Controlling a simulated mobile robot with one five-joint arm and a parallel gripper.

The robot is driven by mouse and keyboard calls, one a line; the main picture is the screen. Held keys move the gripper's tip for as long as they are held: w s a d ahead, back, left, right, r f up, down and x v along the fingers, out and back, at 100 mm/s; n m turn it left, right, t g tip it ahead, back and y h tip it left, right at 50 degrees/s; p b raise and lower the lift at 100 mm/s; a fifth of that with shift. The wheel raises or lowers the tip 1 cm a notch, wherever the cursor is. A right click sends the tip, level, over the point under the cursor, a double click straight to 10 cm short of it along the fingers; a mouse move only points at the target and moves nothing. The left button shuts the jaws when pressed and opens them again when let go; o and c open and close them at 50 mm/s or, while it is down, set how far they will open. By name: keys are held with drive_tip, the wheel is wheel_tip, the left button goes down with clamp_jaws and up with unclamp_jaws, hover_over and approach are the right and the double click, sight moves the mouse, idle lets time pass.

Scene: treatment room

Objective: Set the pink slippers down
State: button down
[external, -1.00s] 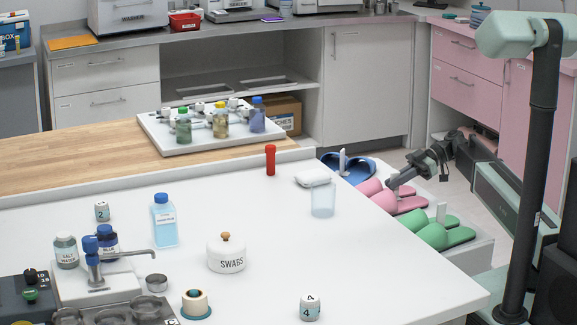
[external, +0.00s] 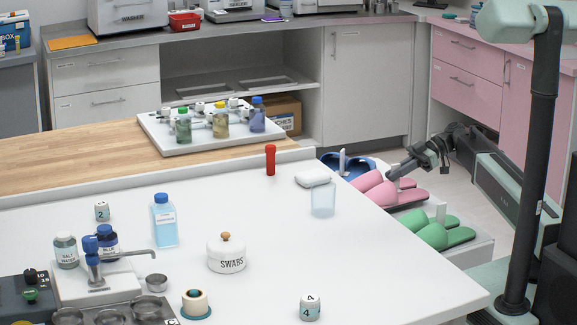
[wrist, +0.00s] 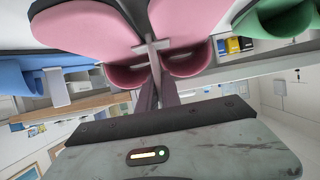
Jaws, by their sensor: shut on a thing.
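The pink slippers (external: 398,194) are a pair beside the right edge of the white table in the external view. They also fill the top of the wrist view (wrist: 92,34). My gripper (external: 391,176) is shut on the grey upright piece between the two slippers, which shows in the wrist view as a small cross-shaped part. In the external view the slippers look raised above the pale rack (external: 470,252). The table edge hides part of the pair and the rack below.
Blue slippers (external: 362,168) lie behind the pink pair and green slippers (external: 447,231) in front, each with a pale upright piece. A clear cup (external: 323,200) and a white soap-like block (external: 314,180) stand close by on the table (external: 400,275).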

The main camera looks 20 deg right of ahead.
wheel_tip(320, 180, up, 8)
drive_tip(key=p, duration=0.6)
drive_tip(key=shift+f, duration=0.25)
